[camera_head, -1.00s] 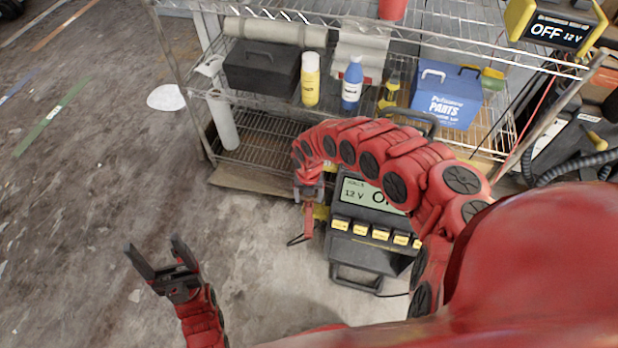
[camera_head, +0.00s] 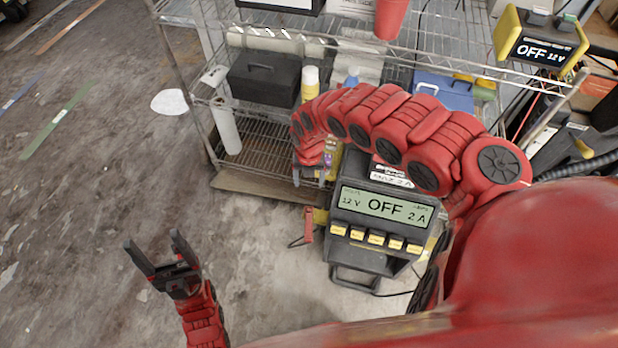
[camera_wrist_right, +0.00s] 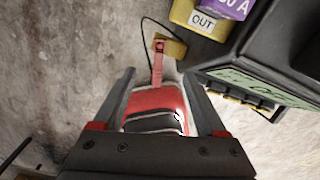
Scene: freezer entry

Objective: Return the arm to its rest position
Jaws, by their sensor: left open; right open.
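My right arm arches in from the right, and its gripper (camera_head: 309,178) points down in front of the charger (camera_head: 385,208). This gripper is open. The charger is black, with a display reading 12 V OFF 2 A and a row of yellow buttons. A red clamp (camera_head: 308,224) hangs at a yellow holder on the charger's left side, just below my right gripper. In the right wrist view the red clamp (camera_wrist_right: 158,62) is beyond the fingertips, apparently apart from them. A red, black and white shape between the fingers is unclear. My left gripper (camera_head: 153,243) is open and empty above the floor.
A wire shelf (camera_head: 240,165) stands behind the charger, holding a black toolbox (camera_head: 263,78), a yellow bottle (camera_head: 310,80), a blue box (camera_head: 445,92) and a red cup (camera_head: 390,18). A second display (camera_head: 542,52) reads OFF 12 V.

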